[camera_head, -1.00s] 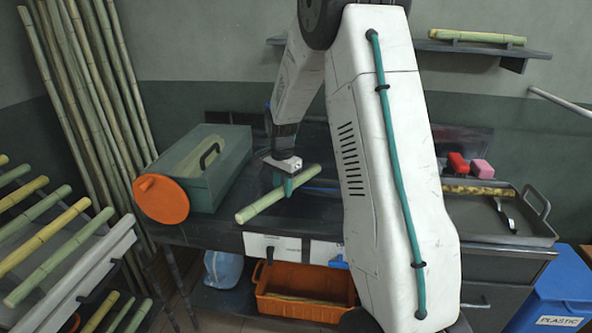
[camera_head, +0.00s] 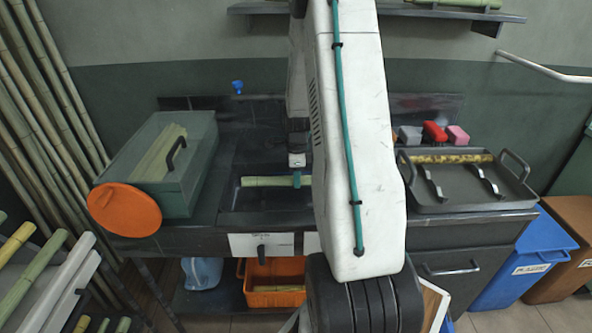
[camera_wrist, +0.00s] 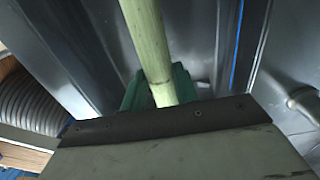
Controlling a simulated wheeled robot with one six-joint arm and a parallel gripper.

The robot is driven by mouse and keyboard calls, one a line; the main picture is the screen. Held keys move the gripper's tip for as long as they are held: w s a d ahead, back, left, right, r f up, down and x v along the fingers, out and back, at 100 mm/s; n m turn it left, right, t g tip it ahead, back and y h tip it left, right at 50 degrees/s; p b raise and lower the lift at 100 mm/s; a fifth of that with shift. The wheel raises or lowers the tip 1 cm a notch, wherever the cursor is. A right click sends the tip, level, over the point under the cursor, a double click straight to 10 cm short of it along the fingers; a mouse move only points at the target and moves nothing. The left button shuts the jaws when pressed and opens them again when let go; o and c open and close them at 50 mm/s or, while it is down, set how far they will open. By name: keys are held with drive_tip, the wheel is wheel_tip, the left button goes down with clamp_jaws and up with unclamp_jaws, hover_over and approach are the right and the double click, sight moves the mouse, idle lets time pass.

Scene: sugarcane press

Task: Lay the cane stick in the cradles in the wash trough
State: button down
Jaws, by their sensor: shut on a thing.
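The cane stick (camera_head: 262,181) is pale green and runs level, left to right, over or inside the dark wash trough (camera_head: 240,217) in the head view. My gripper (camera_head: 299,180) is shut on it with teal fingers. My arm hides the stick's right part. In the wrist view the stick (camera_wrist: 146,42) runs up from between my teal fingers (camera_wrist: 162,88), with grey metal walls around it. I cannot make out the cradles, nor whether the stick touches anything below.
A green box (camera_head: 165,165) with an orange disc (camera_head: 124,210) stands left of the trough. A grey tray (camera_head: 470,200) with a yellow spotted cane (camera_head: 450,158) lies to the right. A blue tap handle (camera_head: 238,87) is behind the trough. An orange crate (camera_head: 258,297) sits below.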

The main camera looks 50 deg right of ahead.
drive_tip(key=shift+f, duration=4.45)
drive_tip(key=shift+c, duration=2.1)
unclamp_jaws()
drive_tip(key=shift+r, duration=0.1)
drive_tip(key=shift+r, duration=3.45)
